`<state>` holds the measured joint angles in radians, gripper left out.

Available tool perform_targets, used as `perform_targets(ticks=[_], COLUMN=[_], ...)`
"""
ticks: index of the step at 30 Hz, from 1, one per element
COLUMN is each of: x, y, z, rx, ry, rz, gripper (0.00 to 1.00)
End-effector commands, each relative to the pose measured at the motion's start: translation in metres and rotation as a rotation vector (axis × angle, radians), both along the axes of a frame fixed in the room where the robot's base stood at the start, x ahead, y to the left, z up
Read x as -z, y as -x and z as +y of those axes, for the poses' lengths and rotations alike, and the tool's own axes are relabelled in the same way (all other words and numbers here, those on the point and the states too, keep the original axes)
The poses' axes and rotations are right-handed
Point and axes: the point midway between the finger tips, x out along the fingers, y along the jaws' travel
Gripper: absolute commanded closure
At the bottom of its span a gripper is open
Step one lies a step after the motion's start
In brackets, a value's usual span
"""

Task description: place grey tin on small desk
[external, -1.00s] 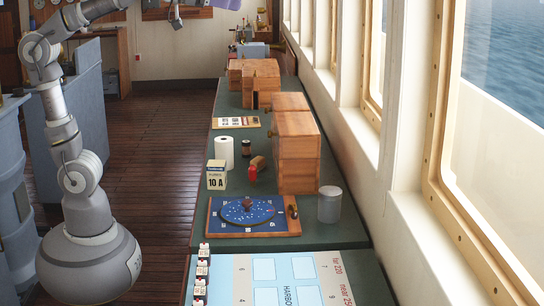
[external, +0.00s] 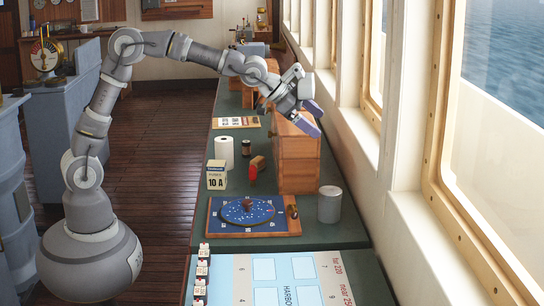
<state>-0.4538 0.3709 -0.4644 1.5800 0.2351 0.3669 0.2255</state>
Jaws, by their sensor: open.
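A grey tin (external: 329,204), a plain upright cylinder, stands on the green desk top (external: 318,237) near the window side, right of the blue star chart board. My gripper (external: 315,118) is open and empty, with purple fingers. It is above and beyond the tin, in front of the top of a wooden box, and apart from the tin. Which of the surfaces is the small desk I cannot tell.
A wooden box (external: 298,162) stands behind the tin. The chart board (external: 223,222) lies left of it. A fuse box (external: 216,175), white roll (external: 224,152) and red item (external: 252,175) stand farther back. A harbour chart (external: 285,285) covers the near surface. Windows line the right.

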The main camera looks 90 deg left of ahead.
Motion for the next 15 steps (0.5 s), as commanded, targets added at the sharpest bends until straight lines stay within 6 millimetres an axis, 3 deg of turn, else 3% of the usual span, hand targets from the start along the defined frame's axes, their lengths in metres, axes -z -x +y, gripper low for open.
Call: perform_targets(ticks=[1, 3, 6, 9, 15], x=[0.050, 0.107, 0.163, 0.193, 0.219], y=[-0.010, -0.017, -0.019, -0.019, -0.025], z=[0.015, 0.025, 0.035, 0.039, 0.037], rx=[0.020, 0.059, 0.098, 0.121, 0.136], ry=[0.027, 0.066, 0.129, 0.178, 0.207], rz=[0.055, 0.097, 0.122, 0.123, 0.117], gripper=[0.00, 0.00, 0.00, 0.00, 0.00])
